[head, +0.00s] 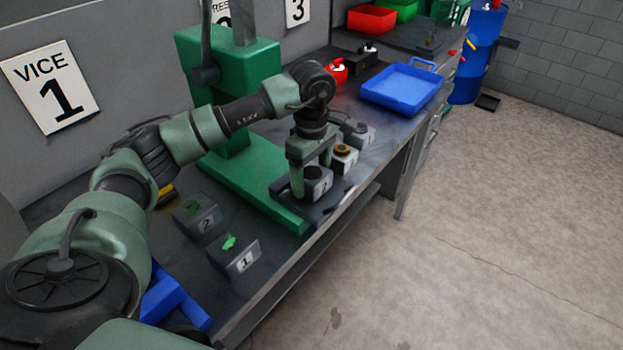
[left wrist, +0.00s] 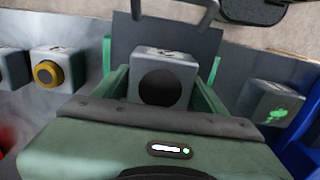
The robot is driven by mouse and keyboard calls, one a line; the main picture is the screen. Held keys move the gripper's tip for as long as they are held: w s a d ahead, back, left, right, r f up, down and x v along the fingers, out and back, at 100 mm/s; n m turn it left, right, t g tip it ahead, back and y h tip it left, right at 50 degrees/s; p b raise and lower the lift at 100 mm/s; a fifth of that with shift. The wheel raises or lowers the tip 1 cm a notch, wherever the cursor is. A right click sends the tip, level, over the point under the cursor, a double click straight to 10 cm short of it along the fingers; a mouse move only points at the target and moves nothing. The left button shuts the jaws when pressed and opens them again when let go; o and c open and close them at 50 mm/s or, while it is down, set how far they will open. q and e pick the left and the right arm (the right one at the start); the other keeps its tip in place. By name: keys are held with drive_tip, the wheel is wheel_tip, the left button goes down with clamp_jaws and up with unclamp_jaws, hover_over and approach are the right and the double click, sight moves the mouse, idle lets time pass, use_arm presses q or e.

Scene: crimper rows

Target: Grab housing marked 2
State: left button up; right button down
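A grey block-shaped housing (head: 321,187) with a round dark hole stands on a dark plate at the front of the bench. Its front label looks like a 2 but is small. My left gripper (head: 312,178) points down over it, one finger on each side. In the left wrist view the housing (left wrist: 165,80) sits between the two green fingers (left wrist: 163,92), with what look like narrow gaps beside it. The fingers look open around it, not closed on it. My right gripper is not in view.
A block with a yellow ring (head: 344,157) and another grey block (head: 363,134) stand just beyond. Two blocks with green marks, labelled 2 (head: 197,219) and 1 (head: 240,262), stand nearer. A green press (head: 240,185) stands behind; a blue tray (head: 402,90) lies farther along.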

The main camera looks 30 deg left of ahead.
use_arm(q)
clamp_jaws()
drive_tip(key=shift+r, duration=0.1)
drive_tip(key=shift+w+r, duration=0.1)
drive_tip(key=shift+r, duration=0.05)
